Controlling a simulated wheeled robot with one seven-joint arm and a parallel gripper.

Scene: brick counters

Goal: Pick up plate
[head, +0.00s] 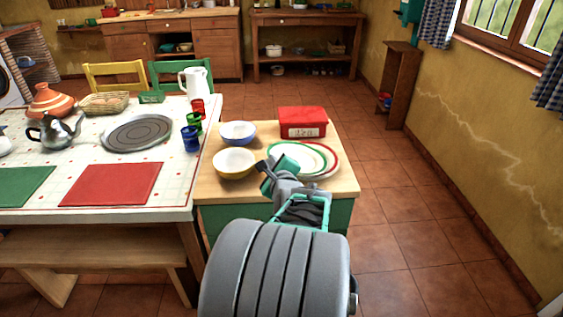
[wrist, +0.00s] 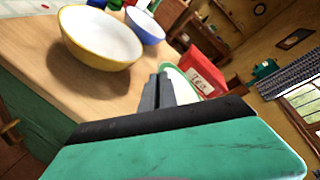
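A white plate with a green rim (head: 291,155) lies on the wooden top of a small cabinet, overlapping a red-rimmed plate (head: 331,165). Part of the green-rimmed plate (wrist: 178,77) shows behind the fingers in the wrist view. My gripper (head: 263,168) is at the left side of the plates, between them and the yellow bowl. In the wrist view its two fingers (wrist: 158,78) stand close together, with nothing visible held between them. My arm hides the near left part of the plates in the head view.
A yellow bowl (head: 234,163) and a blue bowl (head: 238,131) stand left of the plates. A red box (head: 302,121) stands behind them. The set dining table (head: 130,213) adjoins on the left; open tiled floor (head: 395,215) lies to the right.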

